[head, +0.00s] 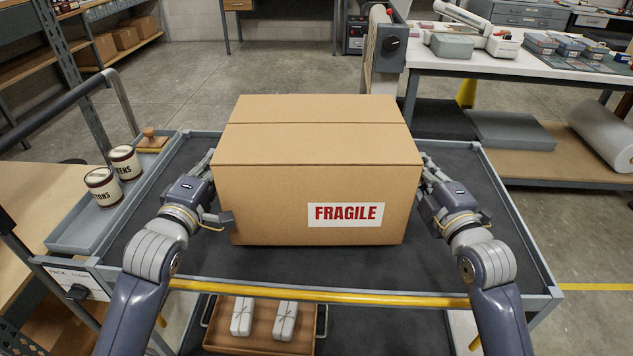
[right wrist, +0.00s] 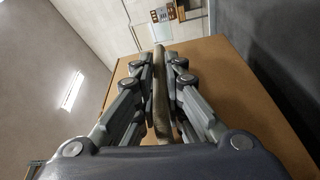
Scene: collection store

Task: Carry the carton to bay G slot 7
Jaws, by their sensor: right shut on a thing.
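The brown carton (head: 315,190), with a white and red FRAGILE label, is upright on the dark top deck of a grey cart (head: 330,268). Its flaps are closed. My left gripper (head: 214,188) is at the carton's left side with its fingers spread, one by the front left corner. My right gripper (head: 428,172) is at the carton's right side; its tips are partly hidden in the head view. In the right wrist view its fingers (right wrist: 160,65) are close together on a narrow brown strip, beside the carton's broad face (right wrist: 225,85). Bay G slot 7 cannot be made out.
A grey tray (head: 80,240) with two labelled tins and a wooden-handled item is at the cart's left. A yellow bar (head: 330,296) crosses its front. A wooden tray (head: 255,345) with wrapped bundles is below. Shelves are at left, a white workbench (head: 480,62) at right. Floor behind is clear.

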